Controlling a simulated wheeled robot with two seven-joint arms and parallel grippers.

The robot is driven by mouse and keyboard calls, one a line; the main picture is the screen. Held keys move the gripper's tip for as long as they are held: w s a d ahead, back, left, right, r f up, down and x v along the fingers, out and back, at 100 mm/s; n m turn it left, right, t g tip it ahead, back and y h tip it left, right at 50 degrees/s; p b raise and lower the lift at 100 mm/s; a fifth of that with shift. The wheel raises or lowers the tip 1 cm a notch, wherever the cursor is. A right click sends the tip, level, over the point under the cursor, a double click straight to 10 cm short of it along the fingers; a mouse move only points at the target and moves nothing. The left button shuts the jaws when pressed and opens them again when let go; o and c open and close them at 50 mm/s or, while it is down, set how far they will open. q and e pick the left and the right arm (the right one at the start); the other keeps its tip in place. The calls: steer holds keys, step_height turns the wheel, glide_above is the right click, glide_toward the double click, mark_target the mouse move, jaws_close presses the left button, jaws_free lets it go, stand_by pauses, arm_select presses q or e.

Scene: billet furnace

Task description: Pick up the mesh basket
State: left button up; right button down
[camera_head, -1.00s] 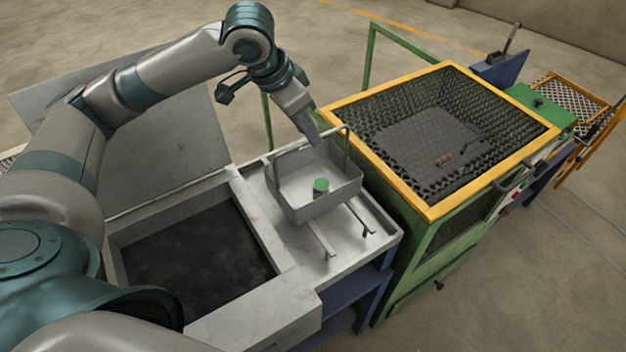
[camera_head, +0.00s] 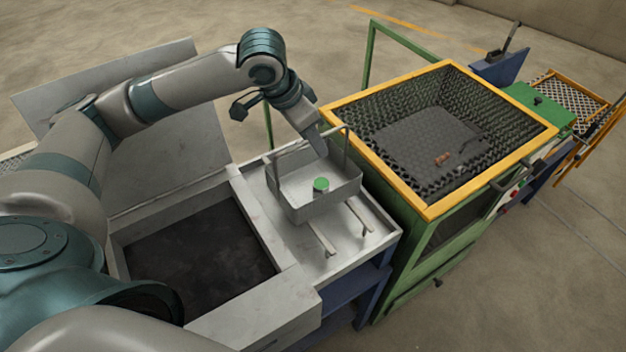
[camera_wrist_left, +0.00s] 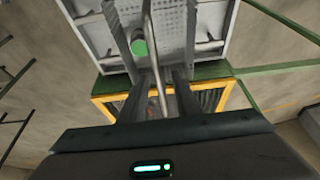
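The mesh basket (camera_head: 328,207) is a grey open box with a raised wire handle (camera_head: 348,150). It rests on the metal ledge beside the dark tank, with a small green cylinder (camera_head: 321,185) inside. My left gripper (camera_head: 322,153) points down at the top bar of the handle. In the left wrist view the handle bar (camera_wrist_left: 154,50) runs between the two parted fingers of my left gripper (camera_wrist_left: 162,88), with a gap showing. The basket (camera_wrist_left: 172,45) lies beyond them. I cannot tell whether a finger touches the bar. My right gripper is not in view.
A dark open tank (camera_head: 200,262) lies left of the basket, with its raised lid (camera_head: 165,145) behind. A green machine with a yellow-rimmed mesh-lined top (camera_head: 400,195) stands close on the right. Two thin rails (camera_head: 362,218) lie on the ledge in front of the basket.

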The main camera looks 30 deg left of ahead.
arm_select(q)
steer(key=shift+f+p, duration=0.25)
steer(key=shift+p, duration=0.2)
stand_by(0.6)
jaws_close()
steer(key=shift+r, duration=0.15)
stand_by(1.1)
